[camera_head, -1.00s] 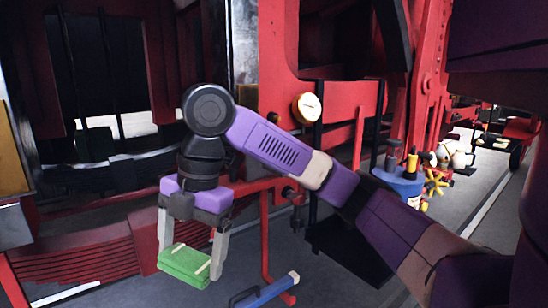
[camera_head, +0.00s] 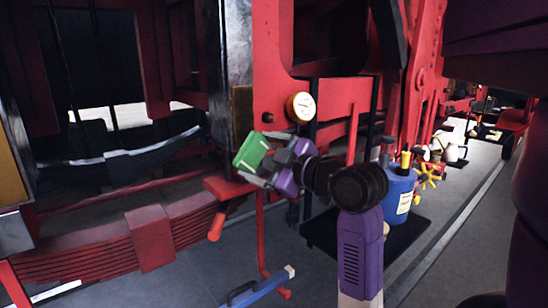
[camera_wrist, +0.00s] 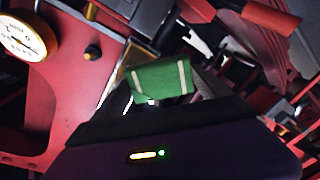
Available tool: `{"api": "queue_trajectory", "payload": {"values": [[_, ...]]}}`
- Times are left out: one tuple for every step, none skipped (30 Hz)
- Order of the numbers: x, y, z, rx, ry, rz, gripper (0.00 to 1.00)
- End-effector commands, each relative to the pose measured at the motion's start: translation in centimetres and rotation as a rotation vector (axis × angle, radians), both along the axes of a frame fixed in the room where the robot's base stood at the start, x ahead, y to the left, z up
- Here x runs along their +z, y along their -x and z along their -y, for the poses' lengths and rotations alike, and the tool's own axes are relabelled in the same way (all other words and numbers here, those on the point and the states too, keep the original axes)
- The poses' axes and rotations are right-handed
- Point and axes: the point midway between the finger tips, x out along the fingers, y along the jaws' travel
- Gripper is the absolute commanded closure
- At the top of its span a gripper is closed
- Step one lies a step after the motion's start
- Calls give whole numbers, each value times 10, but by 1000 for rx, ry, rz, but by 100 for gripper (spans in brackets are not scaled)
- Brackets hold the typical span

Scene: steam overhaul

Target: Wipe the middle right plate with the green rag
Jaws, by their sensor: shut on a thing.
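The green rag (camera_head: 250,151) is a folded green pad with pale strips. My gripper (camera_head: 256,160) is shut on it and holds it raised and tilted in front of the red frame. The rag also shows in the wrist view (camera_wrist: 162,79), beyond the dark edge of my gripper. A dull yellow-brown plate (camera_head: 242,112) is on the post behind and above the rag. A larger yellowish plate (camera_head: 11,168) is at the far left. I cannot tell which is the middle right plate. I see no clear contact between rag and plate.
A round gauge (camera_head: 301,107) sits on the red frame (camera_head: 272,60), close to the right of the rag. A blue container (camera_head: 400,190) stands on a black tray (camera_head: 415,236) at right. A blue-handled tool (camera_head: 262,287) is low in front. Grey floor is open around it.

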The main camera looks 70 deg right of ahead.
Motion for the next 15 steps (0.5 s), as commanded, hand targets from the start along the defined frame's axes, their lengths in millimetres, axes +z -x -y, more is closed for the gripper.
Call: {"api": "queue_trajectory", "payload": {"values": [[-5, 8, 5, -30, 1, 15, 47], [-7, 12, 9, -46, 8, 22, 47], [-9, 17, 13, -66, 13, 30, 47], [-9, 19, 15, -77, 17, 37, 47], [-11, 22, 16, -86, 20, 41, 47], [-11, 24, 18, -95, 25, 46, 47], [-12, 25, 20, -100, 27, 49, 47], [-12, 26, 21, -104, 28, 50, 47], [-12, 25, 22, -107, 29, 51, 47], [-13, 24, 23, -107, 29, 52, 47], [-13, 23, 24, -107, 29, 52, 47], [-12, 20, 25, -107, 30, 52, 47], [-12, 18, 26, -106, 29, 52, 47], [-12, 16, 28, -105, 30, 52, 47], [-12, 12, 29, -105, 28, 52, 47]]}}
